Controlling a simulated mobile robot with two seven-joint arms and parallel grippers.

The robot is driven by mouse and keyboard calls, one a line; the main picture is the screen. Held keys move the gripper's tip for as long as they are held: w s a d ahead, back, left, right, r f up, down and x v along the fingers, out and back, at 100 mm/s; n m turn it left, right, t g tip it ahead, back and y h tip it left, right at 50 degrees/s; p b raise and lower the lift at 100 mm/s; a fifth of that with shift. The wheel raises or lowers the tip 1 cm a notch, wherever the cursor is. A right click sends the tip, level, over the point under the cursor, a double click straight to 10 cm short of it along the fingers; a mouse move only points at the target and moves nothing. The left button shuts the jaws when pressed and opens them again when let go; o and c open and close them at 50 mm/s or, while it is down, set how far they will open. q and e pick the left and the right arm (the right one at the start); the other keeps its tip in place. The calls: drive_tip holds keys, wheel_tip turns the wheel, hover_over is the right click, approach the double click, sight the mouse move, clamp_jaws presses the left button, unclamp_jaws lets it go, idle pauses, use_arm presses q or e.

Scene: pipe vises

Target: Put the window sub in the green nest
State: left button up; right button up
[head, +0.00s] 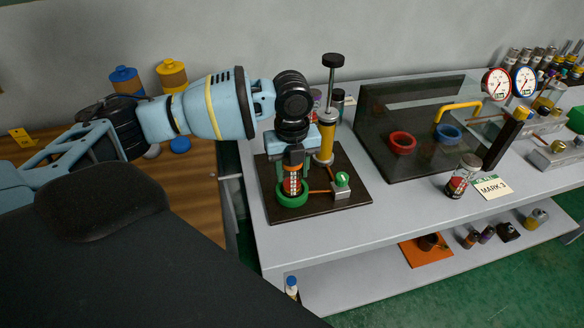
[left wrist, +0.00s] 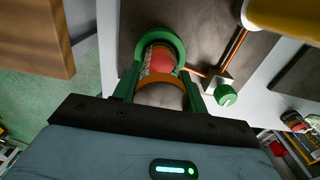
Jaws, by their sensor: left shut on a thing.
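My left gripper (head: 293,160) points down over the dark board and is shut on the window sub (head: 292,184), a short upright cylinder with orange bands and a patterned red and white middle. The green nest (head: 291,201) is a green ring on the board. The sub's lower end is at the ring and looks to be within it; I cannot tell whether it is fully seated. In the left wrist view the sub (left wrist: 158,63) lines up with the green ring (left wrist: 176,45), between my fingers. Its upper end is partly hidden by the gripper. My right gripper is not in view.
On the board (head: 345,195) stand a yellow pump-like cylinder (head: 326,143) and a green-knobbed valve (head: 342,181). A dark panel (head: 415,125) with a red ring (head: 402,142) and a blue ring (head: 448,133) lies to the right. A jar (head: 463,176) stands by a MARK 3 card (head: 493,188).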

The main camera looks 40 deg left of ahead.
use_arm(q)
drive_tip(key=o, duration=1.3)
drive_tip(key=shift+f, duration=0.1)
wheel_tip(320, 180, up, 12)
drive_tip(key=shift+r+p, duration=0.15)
drive_tip(key=shift+p, duration=0.25)
